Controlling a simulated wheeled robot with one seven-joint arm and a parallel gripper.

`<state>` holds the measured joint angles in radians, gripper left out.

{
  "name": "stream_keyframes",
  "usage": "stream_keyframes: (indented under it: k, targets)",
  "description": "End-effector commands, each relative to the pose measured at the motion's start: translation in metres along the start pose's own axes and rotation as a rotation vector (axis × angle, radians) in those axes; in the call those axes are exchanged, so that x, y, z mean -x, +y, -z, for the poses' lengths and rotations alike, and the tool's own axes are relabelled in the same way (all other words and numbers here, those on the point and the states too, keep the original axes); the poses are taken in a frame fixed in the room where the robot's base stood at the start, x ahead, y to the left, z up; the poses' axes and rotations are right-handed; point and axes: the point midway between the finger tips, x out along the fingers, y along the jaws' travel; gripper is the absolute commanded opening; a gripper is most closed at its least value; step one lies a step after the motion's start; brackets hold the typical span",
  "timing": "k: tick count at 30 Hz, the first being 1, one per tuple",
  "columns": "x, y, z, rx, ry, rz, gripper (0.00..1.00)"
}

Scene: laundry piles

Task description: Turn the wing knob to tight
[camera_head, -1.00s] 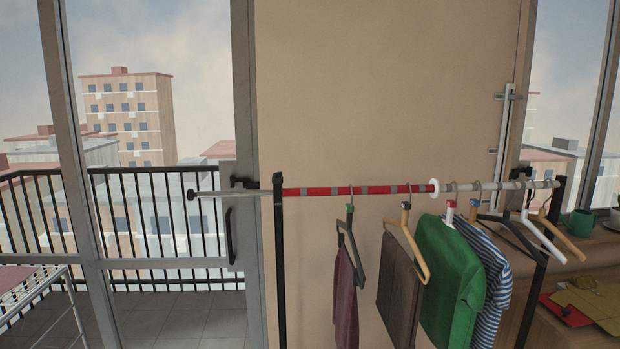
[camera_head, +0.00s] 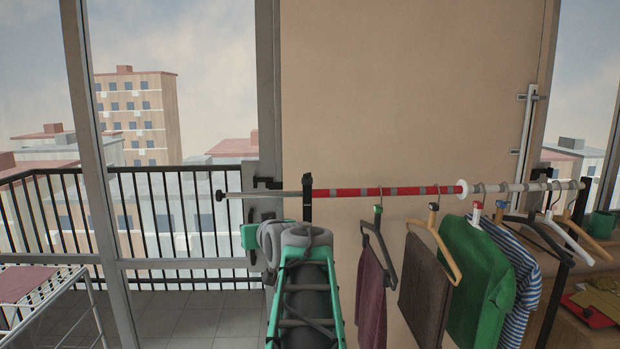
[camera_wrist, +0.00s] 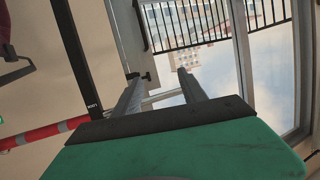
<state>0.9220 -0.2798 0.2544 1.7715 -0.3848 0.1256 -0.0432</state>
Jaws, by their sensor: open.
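I cannot make out the wing knob in either view. The garment rack's rail (camera_head: 400,190) is red and grey, with a thin silver section (camera_head: 265,194) running out left past the black post (camera_head: 307,205) to a dark end cap (camera_head: 219,195). In the wrist view the black post (camera_wrist: 78,62) carries small white lettering, too small to read surely. My gripper (camera_wrist: 158,78) is open, its two grey fingers apart, right of the post there; the silver rail section (camera_wrist: 160,97) shows between them.
Clothes on hangers, including a green shirt (camera_head: 480,270) and brown trousers (camera_head: 425,285), hang right of my arm. A drying rack (camera_head: 50,300) stands at lower left. A balcony railing (camera_head: 170,215) lies behind glass. A wooden counter (camera_head: 545,315) is at right.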

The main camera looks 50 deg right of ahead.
Motion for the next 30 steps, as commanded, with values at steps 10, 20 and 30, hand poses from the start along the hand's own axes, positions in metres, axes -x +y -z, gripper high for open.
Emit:
stream_keyframes:
  k: [10, 20, 30]
  targets:
    - [0.021, 0.144, 0.094, -0.001, 0.292, -0.17, 0.49]
    - [-0.035, 0.153, 0.111, -0.001, 0.289, -0.17, 0.49]
    - [-0.044, 0.154, 0.111, 0.0, 0.289, -0.171, 0.49]
